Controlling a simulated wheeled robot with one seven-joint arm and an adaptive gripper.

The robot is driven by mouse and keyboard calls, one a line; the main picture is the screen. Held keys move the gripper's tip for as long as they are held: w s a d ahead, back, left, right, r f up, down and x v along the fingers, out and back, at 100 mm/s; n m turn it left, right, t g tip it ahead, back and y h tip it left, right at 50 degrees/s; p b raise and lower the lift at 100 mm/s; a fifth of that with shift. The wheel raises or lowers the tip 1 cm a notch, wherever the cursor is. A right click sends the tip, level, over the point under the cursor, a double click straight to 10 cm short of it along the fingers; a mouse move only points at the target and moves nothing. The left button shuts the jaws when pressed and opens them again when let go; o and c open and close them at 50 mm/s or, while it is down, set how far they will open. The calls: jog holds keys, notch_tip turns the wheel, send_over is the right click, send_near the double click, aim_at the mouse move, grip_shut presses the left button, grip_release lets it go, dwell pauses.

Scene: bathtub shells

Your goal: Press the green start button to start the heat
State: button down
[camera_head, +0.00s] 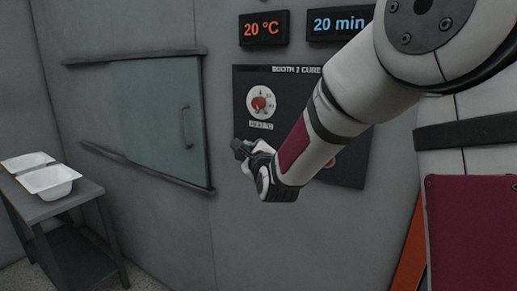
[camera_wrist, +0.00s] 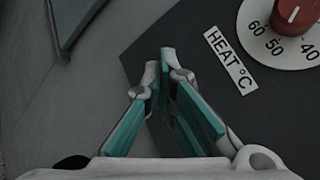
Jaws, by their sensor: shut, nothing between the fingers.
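The dark control panel (camera_head: 345,178) is on the grey wall, headed "BOOTH 2 CURE" as far as it can be read. I see no green start button in either view; my arm covers much of the panel's middle and right. My gripper (camera_head: 241,149) is shut and empty at the panel's lower left edge, below the heat dial. In the wrist view my gripper (camera_wrist: 160,62) shows its teal-sided fingers pointing at the panel (camera_wrist: 190,35). I cannot tell whether the tips touch it.
The heat dial (camera_head: 261,102) has a red knob, also in the wrist view (camera_wrist: 297,13). Displays above read 20 °C (camera_head: 263,28) and 20 min (camera_head: 339,24). A sliding glass door (camera_head: 160,115) is at left. White shells (camera_head: 50,180) stand on a grey table (camera_head: 83,192).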

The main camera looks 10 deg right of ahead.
jog(key=shift+d, duration=0.1)
jog(key=shift+w+d+b, duration=0.2)
jog(key=shift+w+b, duration=0.1)
jog(key=shift+w+d, duration=0.3)
jog(key=shift+d, duration=0.05)
dwell(1.0)
dwell(0.3)
jog(key=shift+s+a+b, duration=0.4)
jog(key=shift+s+a, duration=0.25)
jog(key=s+a, duration=0.3)
jog(key=shift+s+a+b, duration=0.25)
jog(key=shift+b, duration=0.15)
dwell(0.7)
